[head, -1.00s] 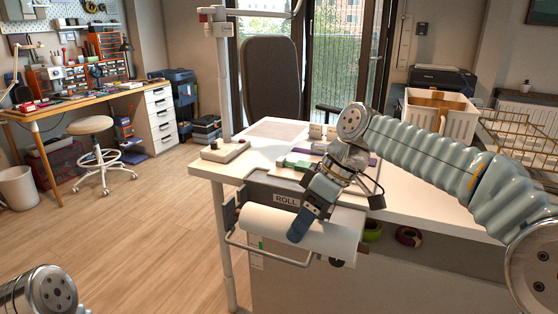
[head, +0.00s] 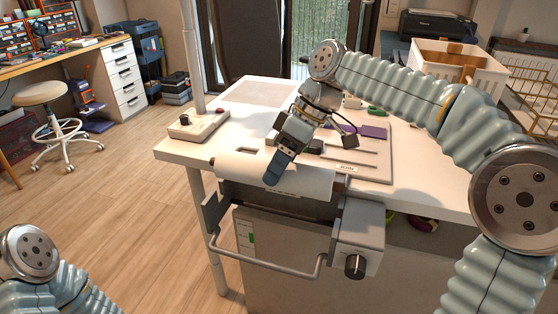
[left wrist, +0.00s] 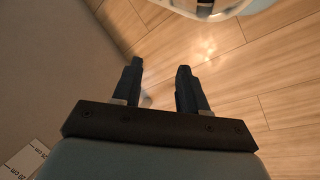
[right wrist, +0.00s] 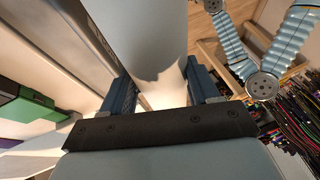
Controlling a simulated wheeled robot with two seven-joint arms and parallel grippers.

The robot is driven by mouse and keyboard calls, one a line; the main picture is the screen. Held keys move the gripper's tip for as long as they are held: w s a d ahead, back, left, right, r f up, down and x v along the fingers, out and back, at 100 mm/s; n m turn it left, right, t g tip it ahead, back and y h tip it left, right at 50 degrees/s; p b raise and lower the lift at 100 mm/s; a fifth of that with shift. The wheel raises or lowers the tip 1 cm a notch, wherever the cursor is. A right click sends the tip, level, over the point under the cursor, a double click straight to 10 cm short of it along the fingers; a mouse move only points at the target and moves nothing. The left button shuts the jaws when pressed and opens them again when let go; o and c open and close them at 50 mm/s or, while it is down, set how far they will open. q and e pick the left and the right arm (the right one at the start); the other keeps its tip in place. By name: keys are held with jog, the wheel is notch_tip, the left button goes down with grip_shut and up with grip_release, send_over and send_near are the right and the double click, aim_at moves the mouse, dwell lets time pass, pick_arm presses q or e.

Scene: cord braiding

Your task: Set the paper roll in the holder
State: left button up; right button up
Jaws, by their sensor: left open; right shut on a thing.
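The white paper roll (head: 235,170) is in my right gripper (head: 279,170), held near its middle. It lies roughly level along the desk's front edge, above the holder, and hides most of the holder's label. In the right wrist view the roll (right wrist: 150,35) runs between the two fingers. The holder (head: 358,226) hangs under the desk edge, with a side bracket at left, a grey box with a black knob at right and a bent front bar. The roll looks apart from the bar. My left gripper (left wrist: 161,72) is open and empty above the floor.
The white desk (head: 262,105) carries a switch box (head: 198,125) at its left corner and a grey tray (head: 375,170) with coloured blocks near the roll's right end. A white bin (head: 455,68) stands at the back right.

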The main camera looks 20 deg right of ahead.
notch_tip(320, 180, down, 8)
jog(key=b, duration=0.6)
jog(key=shift+f, duration=0.15)
jog(key=shift+d, duration=0.15)
jog(key=shift+d+f, duration=0.1)
dwell(0.6)
jog(key=o, duration=1.3)
jog(key=shift+d, duration=0.1)
jog(key=shift+o, duration=0.4)
jog(key=p+v, duration=0.3)
jog(key=v, duration=1)
jog(key=shift+a, duration=0.35)
jog(key=shift+s+d+r, duration=0.15)
jog(key=shift+s+r, duration=0.05)
jog(key=shift+r, duration=0.3)
